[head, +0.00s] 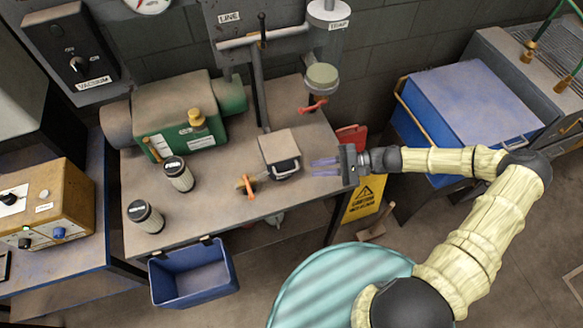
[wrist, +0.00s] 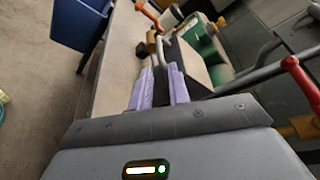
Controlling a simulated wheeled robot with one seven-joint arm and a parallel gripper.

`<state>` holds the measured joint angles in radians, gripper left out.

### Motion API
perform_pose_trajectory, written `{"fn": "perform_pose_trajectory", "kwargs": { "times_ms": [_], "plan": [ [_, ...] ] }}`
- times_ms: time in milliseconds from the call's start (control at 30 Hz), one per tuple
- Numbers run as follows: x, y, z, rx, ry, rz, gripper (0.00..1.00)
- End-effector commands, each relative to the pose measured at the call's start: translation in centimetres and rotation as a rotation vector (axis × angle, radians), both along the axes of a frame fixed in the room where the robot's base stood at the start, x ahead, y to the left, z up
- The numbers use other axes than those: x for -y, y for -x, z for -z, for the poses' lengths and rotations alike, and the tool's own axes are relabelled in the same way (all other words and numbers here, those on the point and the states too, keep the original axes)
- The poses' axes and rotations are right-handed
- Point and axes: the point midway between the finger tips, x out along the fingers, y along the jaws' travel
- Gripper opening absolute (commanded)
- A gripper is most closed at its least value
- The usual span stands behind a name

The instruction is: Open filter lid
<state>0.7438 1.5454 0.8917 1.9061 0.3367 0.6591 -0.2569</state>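The filter box (head: 280,152) stands on the bench with its flat, pale lid down. A metal handle (head: 286,169) shows on its front side. My gripper (head: 325,167) is just right of the box, its purple fingers pointing left at it. The fingers look apart, with nothing held between them. In the wrist view, the fingertips (wrist: 158,78) are close to the box's metal handle (wrist: 163,47) and pale top (wrist: 186,62). I cannot tell whether they touch it.
Two filter cartridges (head: 178,174) (head: 146,216) stand left on the bench. An orange lever (head: 248,187) is left of the box. A green pump (head: 180,120) is behind. A pipe (head: 260,90) rises behind the box; a red-handled valve (head: 313,106) hangs right. A blue bin (head: 193,273) is below.

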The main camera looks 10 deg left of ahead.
Motion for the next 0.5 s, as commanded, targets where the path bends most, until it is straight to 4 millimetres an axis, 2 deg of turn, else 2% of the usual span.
{"fn": "perform_pose_trajectory", "kwargs": {
  "times_ms": [33,300,500],
  "plan": [
    [-1.0,0.3,-0.1,-0.002,-0.003,-0.003,0.18],
    [-5.6,1.3,0.9,-0.001,-0.002,-0.003,0.18],
    [-7.9,1.8,1.6,-0.001,0.000,-0.001,0.18]
  ]
}}
